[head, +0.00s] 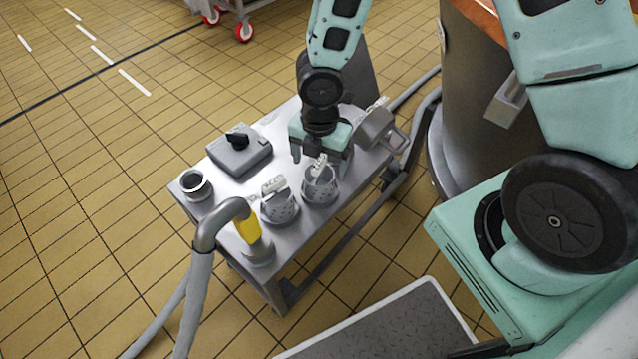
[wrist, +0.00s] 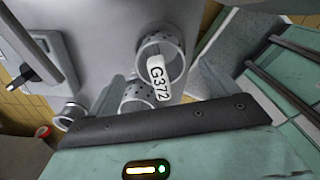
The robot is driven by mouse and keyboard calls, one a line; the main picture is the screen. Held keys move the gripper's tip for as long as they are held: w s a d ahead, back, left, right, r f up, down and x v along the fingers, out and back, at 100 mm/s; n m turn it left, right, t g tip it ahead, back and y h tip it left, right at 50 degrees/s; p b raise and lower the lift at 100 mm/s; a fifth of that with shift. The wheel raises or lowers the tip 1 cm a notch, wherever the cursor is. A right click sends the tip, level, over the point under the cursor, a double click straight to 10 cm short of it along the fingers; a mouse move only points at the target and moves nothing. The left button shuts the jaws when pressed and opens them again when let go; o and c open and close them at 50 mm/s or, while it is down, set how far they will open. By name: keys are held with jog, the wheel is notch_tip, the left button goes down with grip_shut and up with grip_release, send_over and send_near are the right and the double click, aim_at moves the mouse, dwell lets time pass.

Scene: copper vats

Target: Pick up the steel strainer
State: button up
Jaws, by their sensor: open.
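Two perforated steel strainers stand on a grey metal table (head: 222,186). The right strainer (head: 320,188) has a white tag at its rim. In the wrist view this appears to be the strainer (wrist: 174,47) whose tag reads G372. The left strainer (head: 280,209) also has a pale tag, unreadable in the head view; it seems to be the one partly hidden behind my gripper's edge in the wrist view (wrist: 137,95). My gripper (head: 322,155) is open and empty, just behind the right strainer. In the wrist view that strainer shows beyond and between the fingers (wrist: 162,85).
A grey box with a black knob (head: 240,154) and a small steel cup (head: 196,187) stand on the table's left. A grey container (head: 378,130) sits right of my gripper. A large vat (head: 465,90) stands beyond.

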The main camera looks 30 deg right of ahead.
notch_tip(320, 180, down, 3)
jog(key=shift+a+f+b, duration=0.1)
jog(key=shift+f+b, duration=0.1)
jog(key=shift+b, duration=0.45)
jog(key=c, duration=1.2)
jog(key=shift+r, duration=0.1)
jog(key=shift+r, duration=0.1)
notch_tip(320, 180, up, 10)
jog(key=p, duration=0.5)
jog(key=shift+r+p, duration=5.15)
jog(key=shift+p, duration=0.55)
